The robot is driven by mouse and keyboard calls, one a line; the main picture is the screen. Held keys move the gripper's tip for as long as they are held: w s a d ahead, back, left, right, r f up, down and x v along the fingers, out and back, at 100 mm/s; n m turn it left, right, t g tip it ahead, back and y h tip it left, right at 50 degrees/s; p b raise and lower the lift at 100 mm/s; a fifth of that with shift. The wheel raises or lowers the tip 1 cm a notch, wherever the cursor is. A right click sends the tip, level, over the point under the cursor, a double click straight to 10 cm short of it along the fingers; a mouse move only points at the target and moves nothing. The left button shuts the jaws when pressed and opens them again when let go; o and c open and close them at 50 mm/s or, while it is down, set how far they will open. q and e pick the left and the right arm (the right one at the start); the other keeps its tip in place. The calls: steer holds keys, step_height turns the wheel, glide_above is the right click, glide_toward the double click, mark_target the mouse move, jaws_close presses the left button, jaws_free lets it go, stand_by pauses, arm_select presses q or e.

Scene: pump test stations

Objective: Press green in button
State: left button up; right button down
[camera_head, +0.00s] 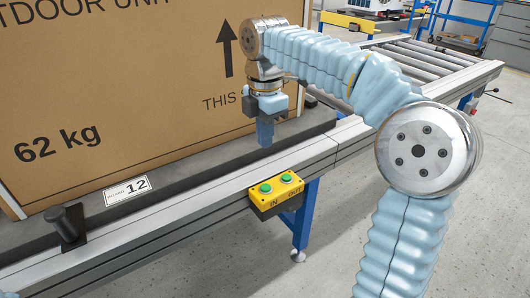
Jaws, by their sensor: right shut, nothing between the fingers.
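A yellow button box (277,194) is mounted on the near side of the conveyor rail. It carries two green buttons. The green IN button (265,188) is on the left, above the word IN, and the green OUT button (287,178) is on the right, above the word OUT. My right gripper (265,142) points down with its fingers shut and empty. In the picture its tips are above the box, in front of the carton and apart from the buttons. My left gripper is not in view.
A large cardboard carton (120,95) marked 62 kg stands on the grey conveyor (190,208). A label plate (127,189) reading 12 and a black stop post (67,226) are at its front edge. A roller conveyor (425,60) lies behind at right. Open floor is at front right.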

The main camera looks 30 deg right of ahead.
mark_target(265, 187)
step_height(265, 187, down, 11)
steer(key=shift+f+b, duration=0.2)
steer(key=shift+b, duration=1.05)
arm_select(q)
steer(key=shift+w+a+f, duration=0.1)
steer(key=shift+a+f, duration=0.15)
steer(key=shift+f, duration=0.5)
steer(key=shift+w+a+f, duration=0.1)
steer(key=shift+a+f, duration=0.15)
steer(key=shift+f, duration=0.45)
arm_select(e)
steer(key=shift+f, duration=0.7)
steer(key=shift+f, duration=0.1)
